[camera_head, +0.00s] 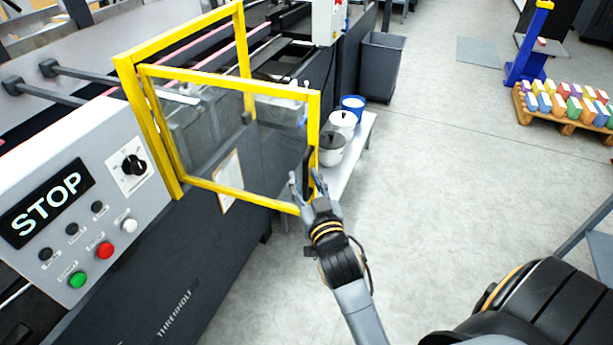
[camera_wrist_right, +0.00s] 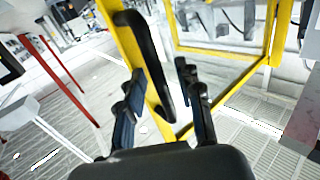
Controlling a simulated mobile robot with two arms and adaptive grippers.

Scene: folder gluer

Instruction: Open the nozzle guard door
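The nozzle guard door (camera_head: 225,80) is a yellow frame with a clear panel. It stands swung out at an angle from the yellow fixed frame (camera_head: 181,33), joined at its left side. A black handle (camera_head: 307,168) is on its free right edge; the handle also shows in the right wrist view (camera_wrist_right: 150,58). My right gripper (camera_head: 305,180) is at the handle's lower part. In the right wrist view its fingers (camera_wrist_right: 161,82) are spread on either side of the handle, with gaps visible. My left gripper is not in view.
A control panel (camera_head: 125,215) with a STOP sign, knob and buttons is at left. A low white bench (camera_head: 352,160) with pots (camera_head: 330,148) stands just behind the door. A grey bin (camera_head: 382,68) and a pallet of coloured boxes (camera_head: 562,124) are farther back.

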